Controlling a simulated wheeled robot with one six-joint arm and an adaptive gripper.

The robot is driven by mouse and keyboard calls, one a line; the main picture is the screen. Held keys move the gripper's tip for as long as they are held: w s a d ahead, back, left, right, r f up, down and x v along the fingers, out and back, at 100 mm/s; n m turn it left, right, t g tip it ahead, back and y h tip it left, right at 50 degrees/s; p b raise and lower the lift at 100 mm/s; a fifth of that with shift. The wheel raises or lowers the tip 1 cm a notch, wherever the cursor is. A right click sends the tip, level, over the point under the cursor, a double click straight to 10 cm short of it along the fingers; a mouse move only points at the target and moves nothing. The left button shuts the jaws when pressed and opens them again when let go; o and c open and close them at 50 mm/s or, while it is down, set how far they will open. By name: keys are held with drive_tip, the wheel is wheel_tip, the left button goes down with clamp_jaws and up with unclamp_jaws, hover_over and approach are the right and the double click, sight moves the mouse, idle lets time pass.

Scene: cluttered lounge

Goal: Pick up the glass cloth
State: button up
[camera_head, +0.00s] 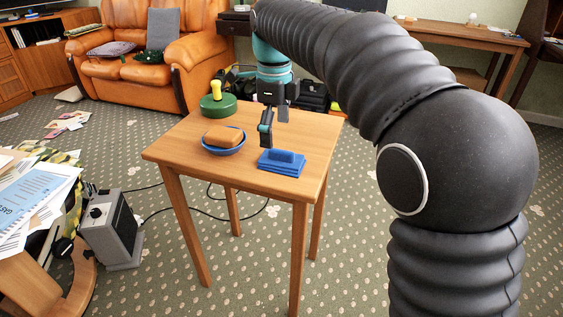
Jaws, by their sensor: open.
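A folded blue cloth (281,163), which I take to be the glass cloth, lies on the small wooden table (183,147) near its right front part. It looks like a stack of flat layers with a smaller raised piece on top. My gripper (268,137) points down over the table, just behind and to the left of the cloth. It is open, with nothing seen between its fingers. Its fingers overlap in this view, and I cannot tell their exact height above the tabletop.
A blue bowl (239,147) holding a brown block (223,136) stands left of the cloth. A green round object (217,106) with a yellow knob stands behind it. An orange leather sofa (130,72) is at the back left. A grey box (112,230) and papers are at left.

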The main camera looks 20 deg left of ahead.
sight(280, 150)
drive_tip(key=shift+d+f+b, duration=0.1)
drive_tip(key=shift+d+f, duration=0.1)
drive_tip(key=shift+f, duration=0.75)
drive_tip(key=shift+d+f+b, duration=0.15)
drive_tip(key=shift+f, duration=0.8)
drive_tip(key=shift+d+f+b, duration=0.1)
drive_tip(key=shift+d+f, duration=0.1)
drive_tip(key=shift+f, duration=0.75)
